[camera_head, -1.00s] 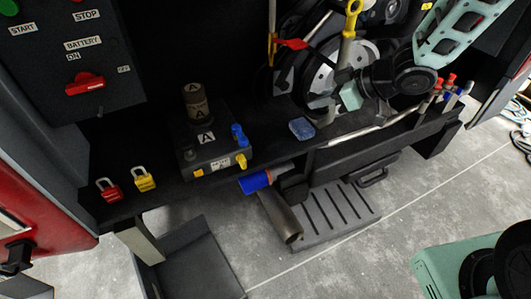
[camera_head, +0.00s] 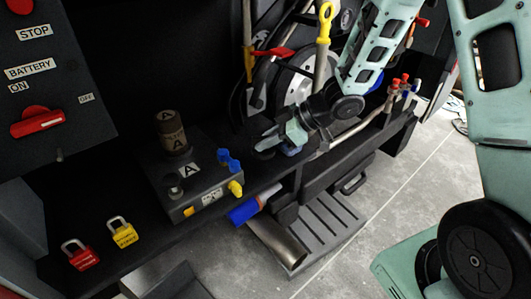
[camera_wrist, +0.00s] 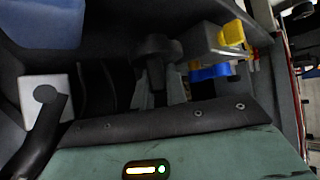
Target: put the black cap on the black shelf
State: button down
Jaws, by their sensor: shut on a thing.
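My gripper (camera_head: 272,140) is low over the right part of the black shelf (camera_head: 140,207), to the right of the box marked A. In the wrist view my gripper (camera_wrist: 158,92) is shut on a dark, knob-like piece, the black cap (camera_wrist: 156,46). The cap shows in the head view as a small dark round shape (camera_head: 264,143) by the fingertips, partly hidden. I cannot tell whether it touches the shelf.
The box marked A (camera_head: 190,185) has a brown cylinder (camera_head: 171,132) and blue and yellow fittings. Red (camera_head: 80,256) and yellow (camera_head: 122,232) padlocks lie left on the shelf. A blue-ended tube (camera_head: 243,211) juts below the edge. Hoses and a wheel (camera_head: 292,88) are behind.

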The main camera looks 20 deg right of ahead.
aim_at(267, 150)
jog(key=shift+f+b, duration=0.35)
jog(key=shift+f, duration=1.15)
jog(key=shift+f, duration=0.2)
jog(key=c, duration=1.4)
grip_release()
jog(key=shift+r, duration=0.1)
